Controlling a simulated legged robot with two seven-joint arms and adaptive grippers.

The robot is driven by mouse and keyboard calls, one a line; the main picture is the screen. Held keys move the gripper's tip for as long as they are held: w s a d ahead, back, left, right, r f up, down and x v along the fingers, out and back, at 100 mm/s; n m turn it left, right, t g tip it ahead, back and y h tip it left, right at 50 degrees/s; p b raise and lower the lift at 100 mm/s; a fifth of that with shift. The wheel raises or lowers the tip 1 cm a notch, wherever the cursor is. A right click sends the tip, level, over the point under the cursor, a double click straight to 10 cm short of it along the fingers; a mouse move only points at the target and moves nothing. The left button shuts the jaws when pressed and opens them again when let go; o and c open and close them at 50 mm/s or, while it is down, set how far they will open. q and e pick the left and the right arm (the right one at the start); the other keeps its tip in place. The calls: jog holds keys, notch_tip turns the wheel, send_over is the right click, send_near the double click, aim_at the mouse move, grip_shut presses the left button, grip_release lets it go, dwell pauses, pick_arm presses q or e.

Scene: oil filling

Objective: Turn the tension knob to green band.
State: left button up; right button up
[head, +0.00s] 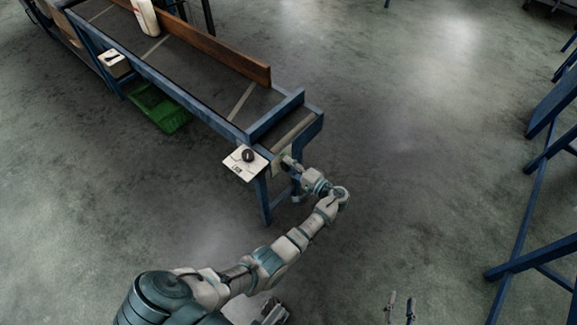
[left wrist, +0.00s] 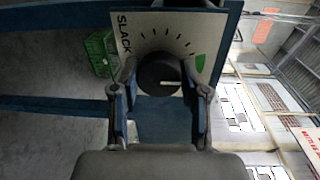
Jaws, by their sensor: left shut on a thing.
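The tension knob (left wrist: 160,74) is a round black knob with a white pointer line that points to the right in the left wrist view. It sits on a pale panel (left wrist: 126,20) with black tick marks and the word SLACK at the left. A green patch (left wrist: 200,67) shows at the panel's right, partly hidden by a finger. My left gripper (left wrist: 160,78) is shut on the knob, one finger on each side. In the head view my left gripper (head: 285,160) is at the conveyor's near end corner, where the knob is hidden. My right gripper (head: 400,300) is at the bottom edge, with its fingers apart and empty.
The blue-framed conveyor (head: 215,110) carries a white bottle (head: 146,17) beside a brown guard rail. A green crate (head: 158,107) lies below the conveyor. Floor at the right is clear up to blue frames.

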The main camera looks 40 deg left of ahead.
pick_arm(q)
jog(key=shift+s+d+f, duration=0.1)
jog(key=shift+d+f, duration=0.1)
jog(key=shift+f, duration=0.2)
jog(key=o, duration=1.1)
jog(key=shift+o, duration=0.2)
jog(key=shift+r, duration=0.1)
jog(key=shift+r, duration=0.1)
jog(key=d, duration=1.2)
jog(key=shift+s+r, duration=0.3)
